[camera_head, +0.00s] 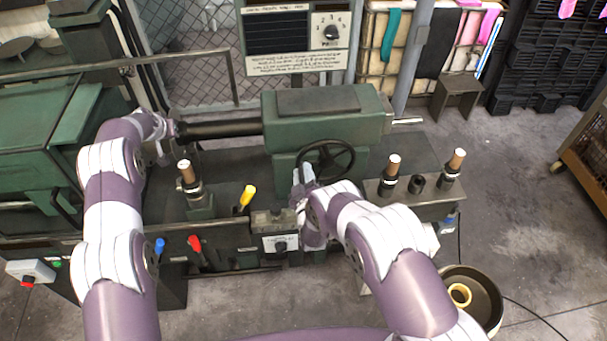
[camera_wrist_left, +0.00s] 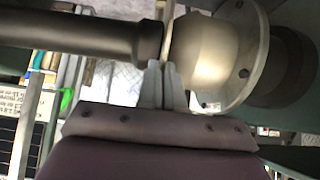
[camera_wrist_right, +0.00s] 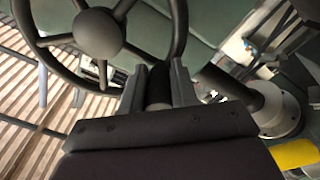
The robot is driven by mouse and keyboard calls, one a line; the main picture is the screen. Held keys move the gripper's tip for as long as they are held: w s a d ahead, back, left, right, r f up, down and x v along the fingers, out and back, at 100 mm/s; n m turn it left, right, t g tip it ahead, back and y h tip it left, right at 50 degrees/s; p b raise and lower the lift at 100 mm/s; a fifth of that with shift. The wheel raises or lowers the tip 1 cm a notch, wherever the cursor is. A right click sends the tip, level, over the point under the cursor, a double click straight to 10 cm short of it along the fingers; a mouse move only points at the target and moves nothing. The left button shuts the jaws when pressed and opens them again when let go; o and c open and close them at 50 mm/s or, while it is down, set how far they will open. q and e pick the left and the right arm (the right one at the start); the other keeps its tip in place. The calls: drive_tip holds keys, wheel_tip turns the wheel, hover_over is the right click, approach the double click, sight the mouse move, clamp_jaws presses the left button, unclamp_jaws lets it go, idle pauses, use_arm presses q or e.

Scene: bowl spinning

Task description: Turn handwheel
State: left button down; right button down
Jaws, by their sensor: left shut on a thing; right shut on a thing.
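The dark spoked handwheel (camera_head: 325,160) is on the front of the green tailstock (camera_head: 325,110). It fills the upper left of the right wrist view (camera_wrist_right: 98,33). My right gripper (camera_head: 303,190) is at the wheel's lower left. In its wrist view its fingers (camera_wrist_right: 158,88) are shut on a dark handle (camera_wrist_right: 158,80) at the wheel's rim. My left gripper (camera_wrist_left: 163,78) is at the left end of the dark shaft (camera_wrist_left: 80,33). It is shut on a thin pale disc edge (camera_wrist_left: 168,30) between the shaft end and a rounded metal form (camera_wrist_left: 205,48); its fingertips are partly hidden in the head view.
Posts with copper-coloured tops (camera_head: 392,163) stand right of the wheel. A yellow-handled lever (camera_head: 247,196) and a red-handled lever (camera_head: 194,243) stick out at the front. A round bin (camera_head: 485,300) is on the floor at the lower right. The floor to the right is mostly open.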

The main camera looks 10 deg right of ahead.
drive_tip(key=shift+s+a+f, duration=0.15)
drive_tip(key=shift+s+f, duration=0.3)
drive_tip(key=shift+f, duration=0.4)
drive_tip(key=c, duration=0.9)
unclamp_jaws()
drive_tip(key=shift+a, duration=0.1)
drive_tip(key=shift+w+r, duration=0.1)
drive_tip(key=shift+w+d+r, duration=0.2)
drive_tip(key=shift+w+r, duration=0.05)
drive_tip(key=shift+r, duration=0.05)
